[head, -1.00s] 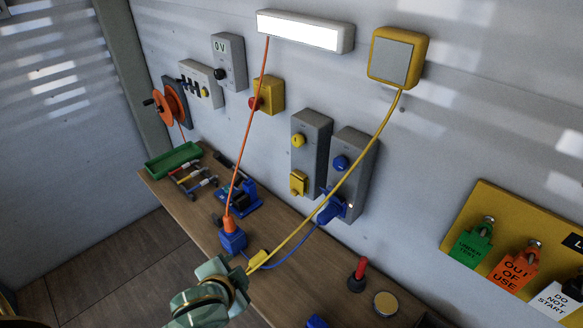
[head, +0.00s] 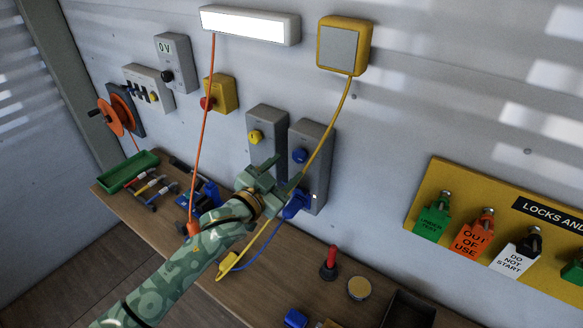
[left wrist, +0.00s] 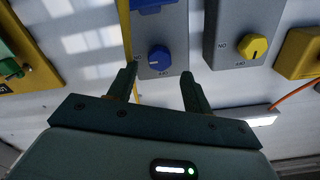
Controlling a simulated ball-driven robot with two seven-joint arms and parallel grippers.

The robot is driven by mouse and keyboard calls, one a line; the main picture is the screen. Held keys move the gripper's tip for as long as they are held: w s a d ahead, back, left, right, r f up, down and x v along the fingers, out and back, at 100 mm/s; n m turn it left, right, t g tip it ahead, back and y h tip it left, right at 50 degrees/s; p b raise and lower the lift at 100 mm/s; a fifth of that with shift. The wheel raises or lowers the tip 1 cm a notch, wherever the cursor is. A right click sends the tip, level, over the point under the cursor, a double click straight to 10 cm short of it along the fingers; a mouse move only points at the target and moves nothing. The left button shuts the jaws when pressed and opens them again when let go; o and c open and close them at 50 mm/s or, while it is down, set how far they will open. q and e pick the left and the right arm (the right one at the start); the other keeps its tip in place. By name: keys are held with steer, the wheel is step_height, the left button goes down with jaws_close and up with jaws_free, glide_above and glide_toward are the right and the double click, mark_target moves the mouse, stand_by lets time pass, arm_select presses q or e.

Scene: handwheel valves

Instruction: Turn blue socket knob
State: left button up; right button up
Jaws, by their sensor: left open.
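The blue knob (head: 299,156) is on the upper part of the right grey socket box (head: 322,148) on the wall. A blue plug (head: 296,204) sits in that box's lower part. My left gripper (head: 280,170) is open and empty, just in front of and below the blue knob in the head view. In the left wrist view the blue knob (left wrist: 159,58) shows beyond the gap between the open fingers (left wrist: 158,80), and they do not appear to touch it. My right gripper is not in view.
A yellow knob (head: 255,137) is on the neighbouring grey box to the left. A yellow cable (head: 326,120) hangs across the right box, close to my gripper. A red-handled item (head: 331,258) and a round tin (head: 360,288) stand on the wooden bench.

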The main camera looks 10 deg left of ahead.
mark_target(297, 158)
arm_select(q)
steer(key=b+x, duration=0.2)
steer(key=x, duration=0.1)
steer(key=shift+w+f, duration=0.1)
steer(key=shift+f, duration=0.05)
steer(key=shift+w+d+b, duration=0.2)
steer(key=shift+w+b, duration=0.05)
steer(key=shift+b, duration=0.1)
steer(key=shift+r+p, duration=0.25)
steer(key=shift+p, duration=0.2)
steer(key=shift+w, duration=0.1)
steer(key=shift+c, duration=0.3)
steer(key=shift+f, duration=0.1)
steer(key=c, duration=0.7)
steer(key=shift+o, duration=0.2)
